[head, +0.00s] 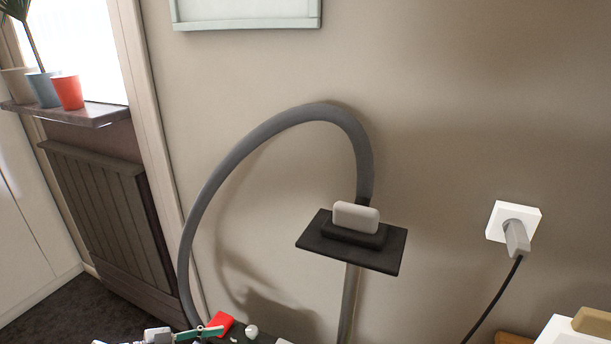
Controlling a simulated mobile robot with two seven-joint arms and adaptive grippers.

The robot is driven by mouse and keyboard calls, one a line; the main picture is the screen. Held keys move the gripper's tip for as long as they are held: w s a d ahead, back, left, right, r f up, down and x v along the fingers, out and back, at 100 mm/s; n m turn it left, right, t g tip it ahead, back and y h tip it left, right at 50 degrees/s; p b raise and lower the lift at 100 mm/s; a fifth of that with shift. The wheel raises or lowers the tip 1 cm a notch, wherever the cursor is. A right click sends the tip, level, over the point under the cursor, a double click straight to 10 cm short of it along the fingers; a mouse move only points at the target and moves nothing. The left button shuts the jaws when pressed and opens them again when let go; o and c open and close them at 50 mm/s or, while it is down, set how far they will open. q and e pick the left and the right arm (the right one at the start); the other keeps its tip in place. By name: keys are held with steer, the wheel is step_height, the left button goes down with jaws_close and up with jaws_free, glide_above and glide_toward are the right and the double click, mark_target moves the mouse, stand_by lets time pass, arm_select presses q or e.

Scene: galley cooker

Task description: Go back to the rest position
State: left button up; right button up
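Neither of my grippers shows in the head view, so I cannot see whether they are open or shut. The task line names no object. The head view looks at a beige wall with a small dark shelf (391,256) on it. A pale rounded block on a dark base (356,217) sits on the shelf. A thick grey hose (235,155) arches up from the lower left and passes behind the shelf.
Small items, including a red piece (221,322) and a white round one (251,331), are cut off at the bottom edge. A plugged-in socket (503,231) is at right. Pots, including a red one (68,92), stand on the windowsill above a radiator (110,225).

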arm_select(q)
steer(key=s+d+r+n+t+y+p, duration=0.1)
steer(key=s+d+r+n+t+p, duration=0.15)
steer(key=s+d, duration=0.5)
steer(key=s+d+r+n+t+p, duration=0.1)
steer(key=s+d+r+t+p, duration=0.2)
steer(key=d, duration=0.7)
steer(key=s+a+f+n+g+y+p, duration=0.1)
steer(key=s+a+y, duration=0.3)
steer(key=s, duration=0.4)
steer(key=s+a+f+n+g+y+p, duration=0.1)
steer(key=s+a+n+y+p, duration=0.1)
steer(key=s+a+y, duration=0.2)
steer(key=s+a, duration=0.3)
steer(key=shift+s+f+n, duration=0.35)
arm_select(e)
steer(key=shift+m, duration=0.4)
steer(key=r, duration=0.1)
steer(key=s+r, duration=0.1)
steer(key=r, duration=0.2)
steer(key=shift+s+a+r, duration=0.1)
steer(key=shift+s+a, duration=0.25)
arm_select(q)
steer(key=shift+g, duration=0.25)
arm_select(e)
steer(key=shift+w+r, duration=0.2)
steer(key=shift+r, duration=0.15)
